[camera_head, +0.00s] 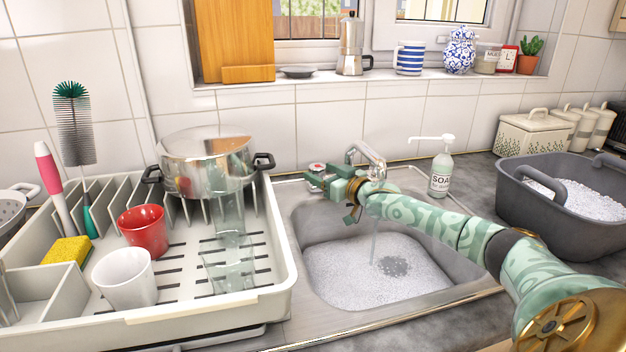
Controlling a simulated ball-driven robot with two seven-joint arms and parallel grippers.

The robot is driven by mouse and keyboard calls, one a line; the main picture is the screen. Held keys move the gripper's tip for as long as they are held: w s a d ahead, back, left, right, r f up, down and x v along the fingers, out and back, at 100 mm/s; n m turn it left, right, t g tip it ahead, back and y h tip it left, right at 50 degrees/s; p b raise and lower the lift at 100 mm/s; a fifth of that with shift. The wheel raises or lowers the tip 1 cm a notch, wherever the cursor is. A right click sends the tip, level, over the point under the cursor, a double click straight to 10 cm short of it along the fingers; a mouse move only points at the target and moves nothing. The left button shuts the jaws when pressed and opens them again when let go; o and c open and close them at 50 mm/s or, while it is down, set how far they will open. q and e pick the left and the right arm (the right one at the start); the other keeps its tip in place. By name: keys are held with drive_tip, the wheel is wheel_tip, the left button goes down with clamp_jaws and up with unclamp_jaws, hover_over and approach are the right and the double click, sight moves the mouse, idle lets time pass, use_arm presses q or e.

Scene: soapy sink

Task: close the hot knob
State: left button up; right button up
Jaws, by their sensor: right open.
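The hot knob (317,167), a small metal knob with a red mark on top, stands at the back left of the sink. My right gripper (318,180) is open, with its green fingers at the knob. The fingers partly hide the knob, and I cannot tell whether they touch it. The chrome tap (368,153) stands just right of the knob, and my right wrist covers its lower part. A thin stream of water (374,243) falls into the basin. My left gripper is not in view.
The foamy sink (330,270) lies below my right arm. A dish rack (285,265) with a steel pot (207,165), a red cup (143,230) and a white cup (125,278) stands left. A soap bottle (441,175) and a grey tub (520,205) stand right.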

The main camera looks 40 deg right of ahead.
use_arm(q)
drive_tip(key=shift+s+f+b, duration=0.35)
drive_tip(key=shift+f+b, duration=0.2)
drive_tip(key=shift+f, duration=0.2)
use_arm(e)
drive_tip(key=shift+w, duration=1.35)
